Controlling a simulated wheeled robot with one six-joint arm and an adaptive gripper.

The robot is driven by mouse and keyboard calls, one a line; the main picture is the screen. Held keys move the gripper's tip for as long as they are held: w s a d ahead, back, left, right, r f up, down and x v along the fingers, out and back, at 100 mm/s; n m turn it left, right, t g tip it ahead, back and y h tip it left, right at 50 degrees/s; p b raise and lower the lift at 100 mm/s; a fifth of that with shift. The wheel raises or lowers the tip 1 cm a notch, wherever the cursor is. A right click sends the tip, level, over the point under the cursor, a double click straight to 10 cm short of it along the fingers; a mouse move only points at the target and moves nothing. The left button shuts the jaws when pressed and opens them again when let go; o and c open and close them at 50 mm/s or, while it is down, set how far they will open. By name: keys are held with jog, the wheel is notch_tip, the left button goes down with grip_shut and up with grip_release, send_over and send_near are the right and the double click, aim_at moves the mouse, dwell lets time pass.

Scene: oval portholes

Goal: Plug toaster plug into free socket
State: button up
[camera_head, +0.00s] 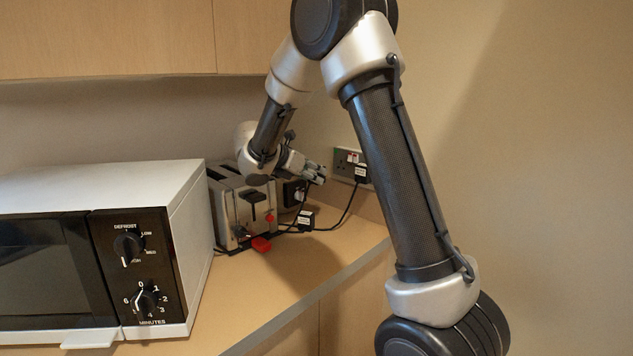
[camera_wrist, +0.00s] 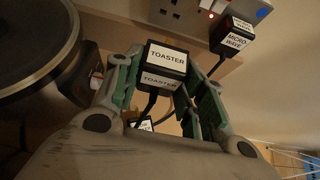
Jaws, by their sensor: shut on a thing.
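In the wrist view my gripper (camera_wrist: 163,72) is shut on a black plug (camera_wrist: 152,82) with white labels reading TOASTER, held between its green-lined fingers. Its dark cable runs down between the fingers. In the head view my gripper (camera_head: 313,174) is in front of and left of the wall socket (camera_head: 341,158), with the held plug too small to make out. A black plug labelled MICROWAVE (camera_wrist: 232,40) sits at the plate. The held plug is apart from the socket.
The toaster (camera_head: 236,212) stands beside the white microwave (camera_head: 110,180). Another labelled black plug (camera_head: 306,218) lies on the counter, with cables around it. A red object (camera_head: 261,244) lies by the toaster. The front counter (camera_head: 285,280) is clear.

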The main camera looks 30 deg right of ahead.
jog(key=w+d, duration=0.2)
jog(key=d, duration=0.4)
jog(key=shift+w+d, duration=0.2)
jog(key=shift+d, duration=0.05)
dwell(0.3)
jog(key=shift+w+d+r, duration=0.1)
jog(key=shift+w+d, duration=0.15)
jog(key=shift+d, duration=0.5)
jog(key=shift+w+d+r, duration=0.1)
jog(key=shift+w+d, duration=0.15)
jog(key=shift+d, duration=0.45)
dwell(1.9)
jog(key=o, duration=1.2)
jog(key=shift+f, duration=0.1)
jog(key=v, duration=1.2)
